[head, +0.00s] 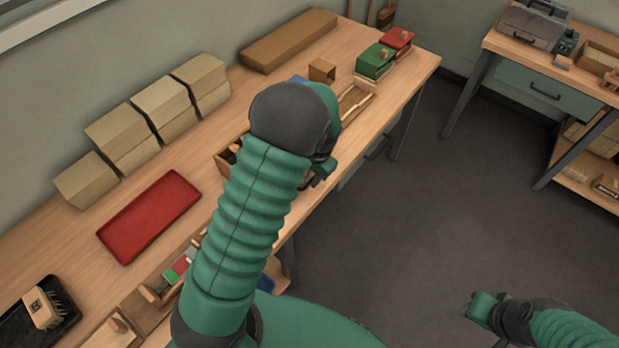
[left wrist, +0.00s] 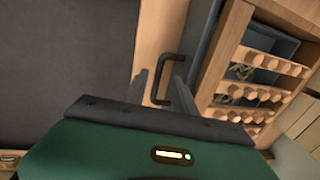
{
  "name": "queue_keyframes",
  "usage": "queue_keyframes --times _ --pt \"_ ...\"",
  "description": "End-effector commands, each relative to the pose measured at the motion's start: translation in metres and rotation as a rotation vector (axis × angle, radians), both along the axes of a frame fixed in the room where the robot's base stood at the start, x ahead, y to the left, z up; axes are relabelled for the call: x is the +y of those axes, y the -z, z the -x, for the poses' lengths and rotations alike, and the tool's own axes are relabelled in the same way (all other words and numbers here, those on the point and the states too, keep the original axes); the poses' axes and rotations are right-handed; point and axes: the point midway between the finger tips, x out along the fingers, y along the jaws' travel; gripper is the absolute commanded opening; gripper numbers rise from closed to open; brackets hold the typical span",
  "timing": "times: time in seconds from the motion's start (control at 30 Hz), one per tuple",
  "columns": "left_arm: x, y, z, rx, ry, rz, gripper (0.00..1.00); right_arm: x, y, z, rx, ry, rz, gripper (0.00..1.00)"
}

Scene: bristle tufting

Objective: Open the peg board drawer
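A black bar handle (left wrist: 157,88) shows in the left wrist view against a wooden front. Beside it is a wooden board with rows of round pegs (left wrist: 250,95) and a dark blue-grey recess (left wrist: 270,45). My left gripper (left wrist: 161,90) is open, its two grey fingers apart with the handle between them; I cannot tell whether they touch it. In the head view my left gripper (head: 318,176) is at the bench's front edge, and my arm hides the board and handle there. My right gripper (head: 487,308) is over the floor at lower right, away from the bench; its fingers are unclear.
The wooden bench (head: 225,135) carries a red tray (head: 148,215), stacked tan blocks (head: 130,135), and green (head: 375,62) and red (head: 401,40) boxes. A grey drawer front (head: 358,170) is under its edge. Another bench (head: 500,42) stands at upper right. The floor between is clear.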

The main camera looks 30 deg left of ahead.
Motion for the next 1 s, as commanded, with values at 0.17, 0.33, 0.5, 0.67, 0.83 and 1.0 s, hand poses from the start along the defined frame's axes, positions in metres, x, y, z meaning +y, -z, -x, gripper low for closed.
queue_keyframes --times 0.17,0.33,0.5,0.67,0.83,1.0 --pt "0.0021 0.0153 -0.002 0.0 0.002 0.0 0.32 -0.0001 0.0005 -0.0001 0.0 0.0 0.0 0.36" --pt "0.0022 0.0156 -0.0015 -0.001 0.002 0.0 0.32 -0.0001 0.0005 -0.0002 0.0 0.0 0.0 0.36" --pt "0.0023 0.0153 -0.0012 -0.001 0.001 0.0 0.18 -0.0001 0.0005 -0.0002 0.0 0.0 0.0 0.36" --pt "0.0023 0.0155 -0.0017 0.0 0.002 0.0 0.0 -0.0001 0.0005 -0.0002 0.0 0.0 0.0 0.36" --pt "0.0024 0.0157 -0.0019 0.0 0.002 0.0 0.0 -0.0001 0.0006 -0.0002 0.0 0.0 0.0 0.36" --pt "0.0022 0.0158 -0.002 0.0 0.002 0.0 0.0 -0.0001 0.0006 -0.0002 0.0 0.0 0.0 0.36"
